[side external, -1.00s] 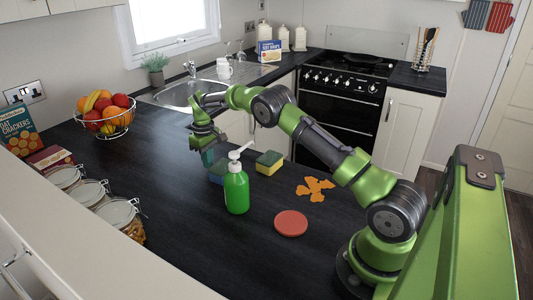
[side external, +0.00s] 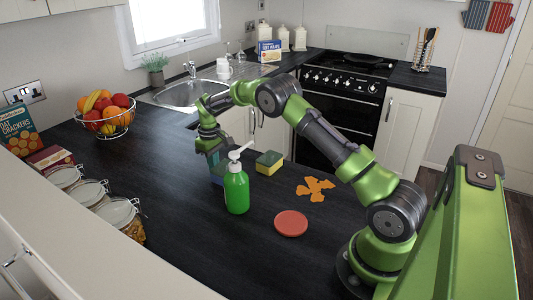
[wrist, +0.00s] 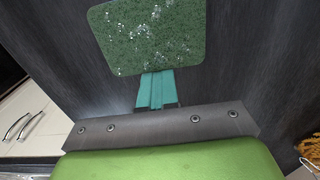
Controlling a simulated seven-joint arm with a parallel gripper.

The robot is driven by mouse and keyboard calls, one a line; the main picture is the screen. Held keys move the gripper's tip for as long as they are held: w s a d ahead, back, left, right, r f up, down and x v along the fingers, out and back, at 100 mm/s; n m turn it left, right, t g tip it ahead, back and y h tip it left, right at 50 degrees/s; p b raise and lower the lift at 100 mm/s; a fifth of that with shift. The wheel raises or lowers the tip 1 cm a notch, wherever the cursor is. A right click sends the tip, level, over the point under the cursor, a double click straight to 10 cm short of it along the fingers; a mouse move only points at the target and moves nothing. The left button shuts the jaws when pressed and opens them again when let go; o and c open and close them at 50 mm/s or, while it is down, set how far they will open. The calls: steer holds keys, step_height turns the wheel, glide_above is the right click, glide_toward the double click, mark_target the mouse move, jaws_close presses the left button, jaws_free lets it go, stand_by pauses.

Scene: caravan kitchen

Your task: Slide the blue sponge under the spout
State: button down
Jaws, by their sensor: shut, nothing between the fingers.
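The blue sponge (side external: 217,174) lies on the dark worktop, partly hidden behind the green soap bottle (side external: 236,192). Its dark green scouring top (wrist: 150,35) fills the upper middle of the wrist view. The bottle stands upright, with a white pump spout (side external: 240,150) at its top. My gripper (side external: 213,158) points down at the sponge's far side. Its teal fingers are shut and empty, and in the wrist view the fingertips (wrist: 157,76) meet the near edge of the scouring pad. I cannot tell whether they touch it.
A yellow sponge (side external: 269,164) with a dark top lies right of the bottle. An orange flower-shaped mat (side external: 315,187) and a red disc (side external: 291,223) lie further right. Jars (side external: 91,192) and a fruit bowl (side external: 104,122) stand left. The sink (side external: 180,94) has a tap (side external: 191,68).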

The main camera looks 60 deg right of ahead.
steer(key=shift+s+a, duration=0.1)
steer(key=shift+s, duration=7.3)
steer(key=shift+w, duration=1.55)
step_height(320, 180, up, 10)
steer(key=s+a+r+m+t+y, duration=0.1)
steer(key=s+a+r+m+t, duration=0.3)
steer(key=s+a+r, duration=0.9)
steer(key=s+a+t+y, duration=0.1)
steer(key=s+a+t, duration=0.2)
steer(key=s, duration=0.3)
steer(key=shift+s+a+r, duration=0.2)
steer(key=shift+s+a, duration=0.15)
steer(key=shift+a, duration=0.35)
